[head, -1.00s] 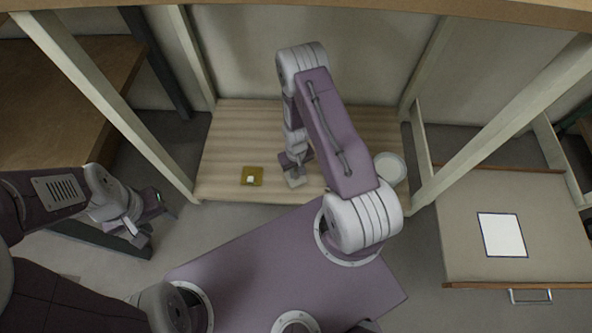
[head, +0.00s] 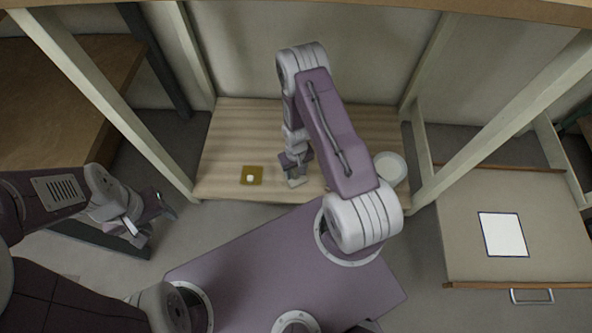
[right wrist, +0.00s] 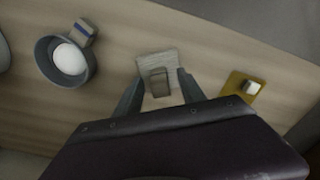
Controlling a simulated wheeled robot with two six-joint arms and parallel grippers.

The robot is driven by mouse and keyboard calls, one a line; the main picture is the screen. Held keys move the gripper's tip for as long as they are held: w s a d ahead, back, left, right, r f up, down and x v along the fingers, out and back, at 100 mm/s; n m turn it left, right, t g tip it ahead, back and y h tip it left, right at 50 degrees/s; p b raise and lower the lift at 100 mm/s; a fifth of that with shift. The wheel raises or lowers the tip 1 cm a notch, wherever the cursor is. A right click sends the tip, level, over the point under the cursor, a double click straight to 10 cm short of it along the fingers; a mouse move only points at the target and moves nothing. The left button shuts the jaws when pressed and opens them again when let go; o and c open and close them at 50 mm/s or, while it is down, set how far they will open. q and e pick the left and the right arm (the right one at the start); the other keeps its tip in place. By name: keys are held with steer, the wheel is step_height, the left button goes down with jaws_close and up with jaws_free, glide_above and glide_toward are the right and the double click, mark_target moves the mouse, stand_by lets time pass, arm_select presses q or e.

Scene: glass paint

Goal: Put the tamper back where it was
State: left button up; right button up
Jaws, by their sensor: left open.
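My right gripper (right wrist: 160,92) points down over the wooden shelf board (right wrist: 215,62). Its fingers are apart, with a small grey-brown block (right wrist: 158,82) showing between them against a pale square pad (right wrist: 156,59); I see gaps on both sides. I cannot tell for sure whether this block is the tamper. In the head view the right gripper (head: 296,172) is near the board's front edge, partly hidden by my arm. A yellow square mat (head: 258,180) with a small white piece (head: 250,178) lies to its left. My left gripper (head: 154,216) is open and empty, left of the board.
In the right wrist view a grey bowl (right wrist: 45,70) holding a white round thing (right wrist: 69,58) stands left, beside a small blue-marked block (right wrist: 83,34). A white dish (head: 390,168) stands at the board's right. Pale posts (head: 508,118) flank the board. A drawer (head: 460,235) holds a white sheet (head: 502,234).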

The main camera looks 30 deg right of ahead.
step_height(320, 180, up, 9)
steer(key=p, duration=0.8)
steer(key=shift+r+p, duration=0.2)
steer(key=shift+p, duration=0.15)
steer(key=shift+f, duration=0.1)
steer(key=shift+f, duration=0.1)
